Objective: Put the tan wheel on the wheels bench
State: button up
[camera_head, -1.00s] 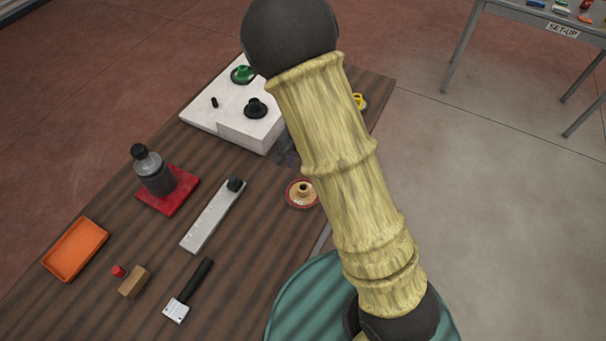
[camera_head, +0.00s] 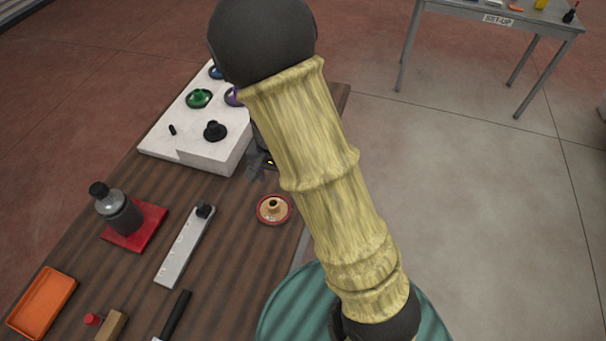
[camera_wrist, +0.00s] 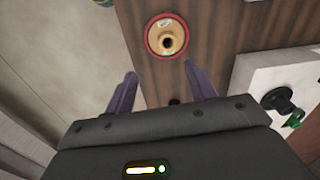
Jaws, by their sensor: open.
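The tan wheel (camera_head: 273,208) is a small round piece with a raised hub and a red rim. It lies on the brown wooden bench (camera_head: 228,250), near its right edge. In the wrist view the tan wheel (camera_wrist: 167,36) is at the top centre, beyond my fingertips and apart from them. My gripper (camera_wrist: 160,80) is open, its two purple fingers spread with nothing between them. In the head view my arm largely hides the gripper. No label in view marks a wheels bench.
A white stepped block (camera_head: 212,156) carries green (camera_head: 199,98), black (camera_head: 215,131), and partly hidden blue and purple wheels. A grey bottle (camera_head: 118,210) on a red mat, a grey bar (camera_head: 184,247) and an orange tray (camera_head: 42,302) lie leftward. A SET-UP table (camera_head: 455,10) stands behind open floor.

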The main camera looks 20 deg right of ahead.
jog(key=s+d+r+n+t, duration=0.2)
jog(key=s+d+r+n, duration=0.4)
jog(key=s+d+r, duration=0.2)
jog(key=shift+s+r+t, duration=0.3)
jog(key=shift+s+r, duration=0.65)
jog(key=shift+s, duration=0.05)
jog(key=shift+w+a, duration=0.1)
